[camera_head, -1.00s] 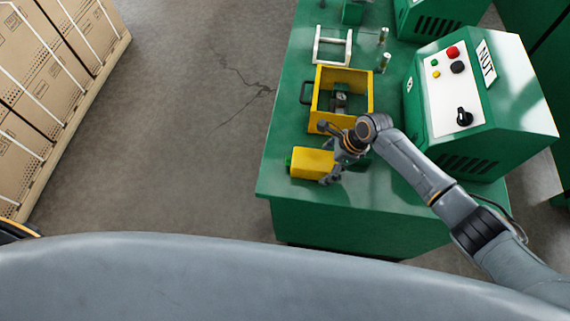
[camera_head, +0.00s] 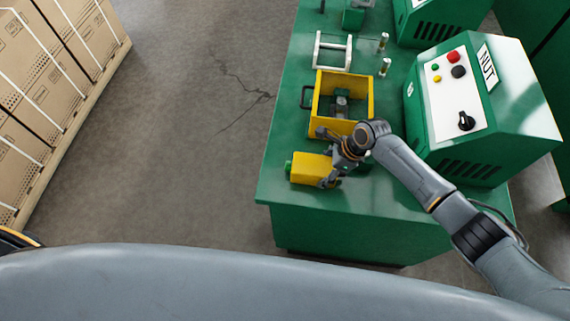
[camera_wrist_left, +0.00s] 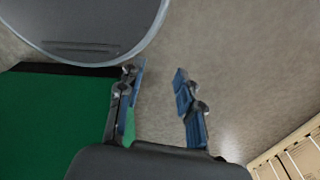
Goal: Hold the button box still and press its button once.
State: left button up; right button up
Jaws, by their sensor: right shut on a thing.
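The yellow button box (camera_head: 312,168) lies near the front left corner of the green bench (camera_head: 285,222). A green button (camera_head: 288,167) sticks out of its left side. My right gripper (camera_head: 331,168) is shut on the right end of the box, and its fingers hide that end. My left gripper is outside the head view. In the left wrist view my left gripper (camera_wrist_left: 158,78) is open, with its fingers apart and nothing between them. The green bench also shows at the left of that view (camera_wrist_left: 50,125), and the box cannot be made out there.
An open yellow bin (camera_head: 321,112) stands behind the box, with a dark part inside. A white frame (camera_head: 316,50) and metal posts (camera_head: 384,67) stand farther back. A green machine marked NUT (camera_head: 510,110) fills the right. The floor (camera_head: 190,150) left of the bench is clear.

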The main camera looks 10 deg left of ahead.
pick_arm(q)
jog(key=shift+c, duration=0.2)
grip_shut()
dwell(1.2)
